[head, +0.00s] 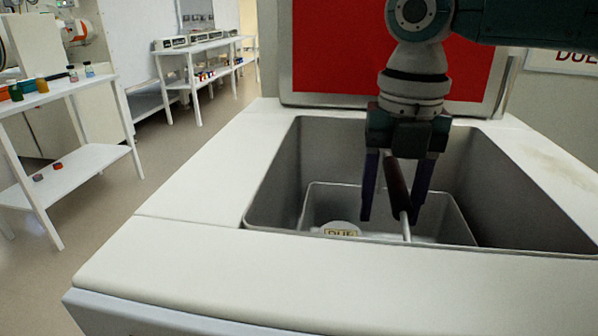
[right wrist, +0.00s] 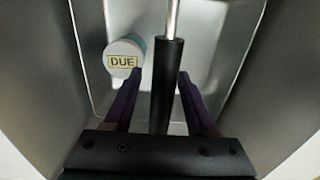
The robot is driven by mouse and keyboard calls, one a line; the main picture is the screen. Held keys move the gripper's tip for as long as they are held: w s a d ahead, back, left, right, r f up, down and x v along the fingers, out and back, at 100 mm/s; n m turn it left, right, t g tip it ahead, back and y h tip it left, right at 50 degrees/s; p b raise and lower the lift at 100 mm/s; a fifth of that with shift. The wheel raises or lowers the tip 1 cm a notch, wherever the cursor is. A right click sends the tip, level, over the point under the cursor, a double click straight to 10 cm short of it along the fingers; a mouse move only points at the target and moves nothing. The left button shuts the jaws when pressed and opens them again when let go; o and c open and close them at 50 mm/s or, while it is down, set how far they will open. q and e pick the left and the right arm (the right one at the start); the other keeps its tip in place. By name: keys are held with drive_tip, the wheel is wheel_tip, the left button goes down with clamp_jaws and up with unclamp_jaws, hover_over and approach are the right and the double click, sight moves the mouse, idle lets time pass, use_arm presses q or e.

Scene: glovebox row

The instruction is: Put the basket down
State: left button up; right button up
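The basket (head: 452,222) is a grey metal bin low inside a recessed well (head: 275,190); its underside is hidden. Its upright metal rod with a dark grip (head: 396,185) rises between the fingers of my right gripper (head: 393,215). The purple fingers stand apart on either side of the grip. In the right wrist view, a gap shows between the left finger and the black grip (right wrist: 167,85), and the right fingertip is very close to it. A white-lidded jar marked DUE (right wrist: 123,58) is in the basket, left of the grip. My left gripper is out of view.
A wide white rim (head: 250,275) surrounds the well. A red panel (head: 335,50) stands behind it. White shelves (head: 90,160) with small bottles stand at the left, with open floor (head: 160,180) between.

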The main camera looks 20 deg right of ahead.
wheel_tip(320, 180, up, 12)
drive_tip(key=shift+r+p, duration=0.1)
drive_tip(key=shift+p, duration=0.3)
idle(0.3)
